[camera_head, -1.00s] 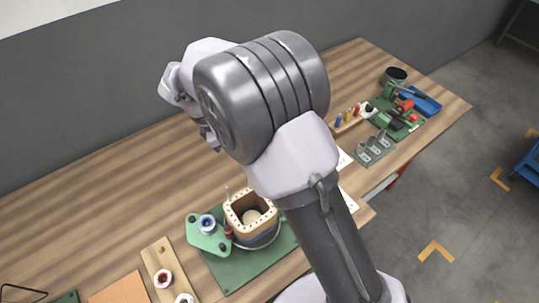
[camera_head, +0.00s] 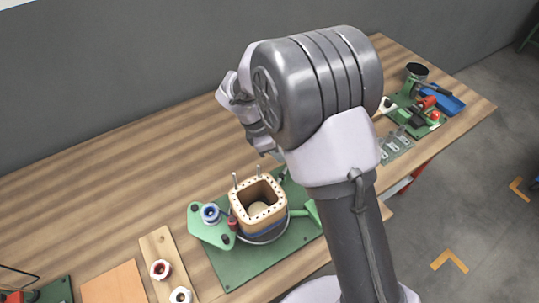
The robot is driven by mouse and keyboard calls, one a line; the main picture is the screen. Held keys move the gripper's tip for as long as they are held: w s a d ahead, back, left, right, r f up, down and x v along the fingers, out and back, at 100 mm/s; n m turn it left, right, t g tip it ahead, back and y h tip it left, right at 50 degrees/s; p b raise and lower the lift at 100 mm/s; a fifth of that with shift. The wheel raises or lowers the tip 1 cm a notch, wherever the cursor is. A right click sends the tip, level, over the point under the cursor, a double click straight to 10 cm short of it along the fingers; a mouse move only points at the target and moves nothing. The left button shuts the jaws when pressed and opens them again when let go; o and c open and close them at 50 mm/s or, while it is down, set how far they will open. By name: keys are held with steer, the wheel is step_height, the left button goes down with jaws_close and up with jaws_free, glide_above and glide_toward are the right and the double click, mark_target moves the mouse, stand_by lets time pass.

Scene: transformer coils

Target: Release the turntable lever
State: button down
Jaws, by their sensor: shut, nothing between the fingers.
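The turntable fixture sits on a green base plate (camera_head: 232,270) on the bench. It carries a square wooden coil former (camera_head: 258,205) with a row of holes on its rim and upright pins behind it. A green bar (camera_head: 302,212), possibly the lever, sticks out to the right of the former, partly behind my arm. A green bracket (camera_head: 207,232) with a blue-and-white spool (camera_head: 211,214) and a dark red knob (camera_head: 233,223) stands left of the former. My gripper (camera_head: 276,151) is small and partly hidden by my wrist, behind and above the former. It looks shut and empty.
A wooden board (camera_head: 157,247) with red and white rings lies left of the plate, beside an orange-brown sheet (camera_head: 115,284). At the right end are a blue tray (camera_head: 449,104), a dark cup (camera_head: 416,72) and green-based tools. The bench behind the fixture is clear.

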steer(key=shift+d+r+m+p, duration=0.15)
steer(key=shift+d+m+p, duration=0.1)
steer(key=shift+m+p, duration=0.65)
steer(key=shift+w+d+r+m+g+p, duration=0.1)
steer(key=shift+d+m+g+p, duration=0.2)
steer(key=shift+p, duration=0.6)
steer(key=m+p, duration=0.1)
steer(key=m+g+p, duration=0.1)
steer(key=shift+d+p, duration=0.35)
steer(key=shift+p, duration=0.05)
steer(key=m, duration=0.1)
steer(key=d+m+g+p, duration=0.1)
steer(key=m+p, duration=0.1)
steer(key=m, duration=0.1)
steer(key=shift+s+d+y, duration=0.15)
steer(key=shift+s+y, duration=0.1)
steer(key=shift+y, duration=0.15)
steer(key=shift+s+d+f+m+g+p, duration=0.15)
steer(key=shift+m+g+p, duration=0.1)
steer(key=shift+m, duration=0.25)
steer(key=shift+s+d+f+m+g+p, duration=0.1)
steer(key=shift+m+g+p, duration=0.15)
steer(key=shift+m, duration=0.25)
steer(key=p+v, duration=0.5)
steer(key=v, duration=1.2)
steer(key=shift+d+r, duration=0.25)
steer(key=shift+r, duration=0.1)
steer(key=shift+w, duration=0.15)
